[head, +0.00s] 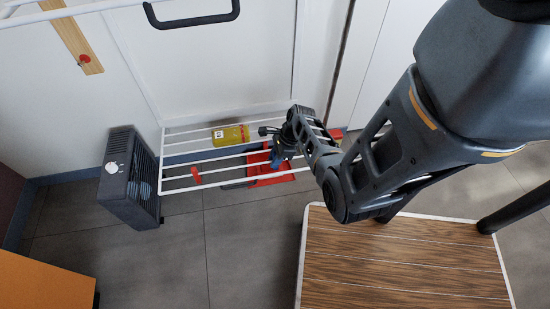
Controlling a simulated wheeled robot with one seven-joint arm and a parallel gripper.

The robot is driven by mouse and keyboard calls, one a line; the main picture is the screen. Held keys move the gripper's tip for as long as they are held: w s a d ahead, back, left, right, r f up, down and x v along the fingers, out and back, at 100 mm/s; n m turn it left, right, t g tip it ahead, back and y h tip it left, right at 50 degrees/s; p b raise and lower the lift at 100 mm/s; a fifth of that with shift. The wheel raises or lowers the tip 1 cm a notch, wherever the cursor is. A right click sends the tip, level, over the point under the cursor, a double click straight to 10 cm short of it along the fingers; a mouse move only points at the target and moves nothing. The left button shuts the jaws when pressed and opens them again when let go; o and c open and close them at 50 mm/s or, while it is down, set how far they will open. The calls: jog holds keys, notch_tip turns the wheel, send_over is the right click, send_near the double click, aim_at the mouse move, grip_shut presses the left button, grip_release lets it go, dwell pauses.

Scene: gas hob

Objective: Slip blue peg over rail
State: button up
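A white wire rack (180,152) of parallel rails runs along the wall. A small blue thing, likely the blue peg (276,159), shows at the end of my gripper (273,145), over the right part of the rack. I cannot tell whether the fingers are closed on it or whether it touches a rail. A small red piece, perhaps another peg (195,175), is at the front rail on the left.
A yellow can or bottle (231,135) lies at the rack. Red objects, including a dustpan-like one (268,176), show under it. A dark heater (128,178) stands left. A wood-topped table (400,262) is front right, an orange surface (40,285) front left. Grey floor between is clear.

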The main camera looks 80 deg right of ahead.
jog(key=o, duration=0.6)
jog(key=shift+c, duration=0.2)
jog(key=shift+p+v, duration=1.65)
jog(key=shift+v, duration=2.25)
